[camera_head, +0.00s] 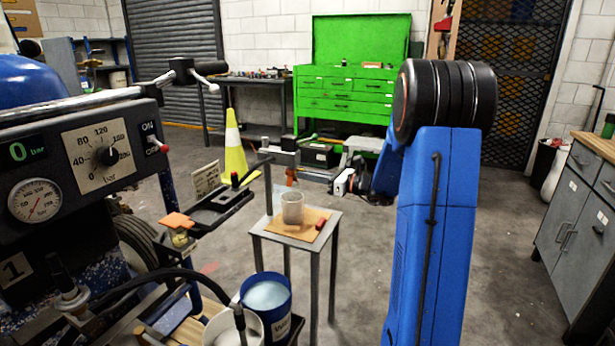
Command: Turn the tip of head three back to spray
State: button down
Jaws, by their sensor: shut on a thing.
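My blue arm rises at the right. My gripper (338,185), small, white and black, shows left of it, partly blocked by my arm. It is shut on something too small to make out.
A small stand (298,238) bears a clear beaker (292,207) and a red piece (321,224). A yellow cone (234,148), green tool chest (352,95) and grey cabinet (580,235) stand around. Floor right of my arm is clear.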

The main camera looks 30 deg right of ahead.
jog(key=shift+m, duration=4.2)
jog(key=m, duration=0.9)
jog(key=shift+w+a+m+g, duration=0.1)
jog(key=shift+m+g, duration=0.2)
jog(key=shift+m, duration=1.9)
